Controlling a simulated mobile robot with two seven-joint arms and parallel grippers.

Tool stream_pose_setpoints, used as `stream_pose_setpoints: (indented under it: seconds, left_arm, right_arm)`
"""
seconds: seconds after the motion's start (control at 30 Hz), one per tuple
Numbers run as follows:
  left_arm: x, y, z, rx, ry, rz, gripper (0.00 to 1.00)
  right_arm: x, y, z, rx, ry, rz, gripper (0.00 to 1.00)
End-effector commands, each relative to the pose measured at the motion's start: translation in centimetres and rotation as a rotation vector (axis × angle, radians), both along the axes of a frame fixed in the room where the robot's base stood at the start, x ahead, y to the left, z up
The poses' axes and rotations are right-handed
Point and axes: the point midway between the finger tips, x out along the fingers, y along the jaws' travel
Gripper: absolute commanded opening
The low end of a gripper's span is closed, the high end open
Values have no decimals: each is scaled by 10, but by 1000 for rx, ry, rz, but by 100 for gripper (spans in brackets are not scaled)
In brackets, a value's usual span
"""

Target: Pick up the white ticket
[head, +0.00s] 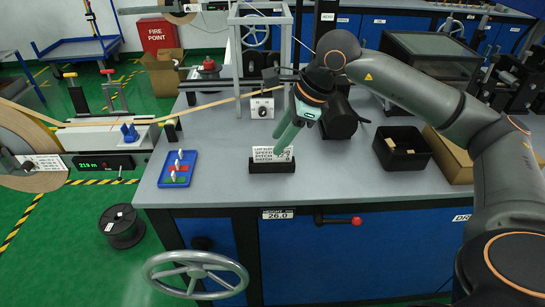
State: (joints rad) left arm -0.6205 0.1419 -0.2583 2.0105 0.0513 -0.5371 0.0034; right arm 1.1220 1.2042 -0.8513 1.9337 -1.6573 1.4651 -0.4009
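A white ticket (264,154) with black printed lines stands upright in a black holder (271,167) on the grey workbench, near its front edge. My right gripper (279,151), with pale green fingers, reaches down from the upper right to the ticket. My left gripper is not in view.
A blue tray (163,183) with small white and red pieces lies left on the workbench (222,160). A black bin (393,163) stands to the right. A metal frame (234,55) and a tan tape (220,102) are behind. A handwheel (196,262) projects in front.

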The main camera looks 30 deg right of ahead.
Motion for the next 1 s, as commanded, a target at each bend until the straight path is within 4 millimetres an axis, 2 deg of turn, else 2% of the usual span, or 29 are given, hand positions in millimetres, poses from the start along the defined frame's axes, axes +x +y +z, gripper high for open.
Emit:
stream_pose_setpoints:
  seconds: [0.33, 0.67, 1.0]
  left_arm:
    - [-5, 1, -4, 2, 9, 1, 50]
    - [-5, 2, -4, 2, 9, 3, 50]
    - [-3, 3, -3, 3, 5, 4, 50]
  right_arm:
    - [17, 6, -43, 1, 3, 0, 40]
    - [20, 8, -47, 2, 1, 0, 39]
    - [19, 8, -47, 1, 1, -1, 1]
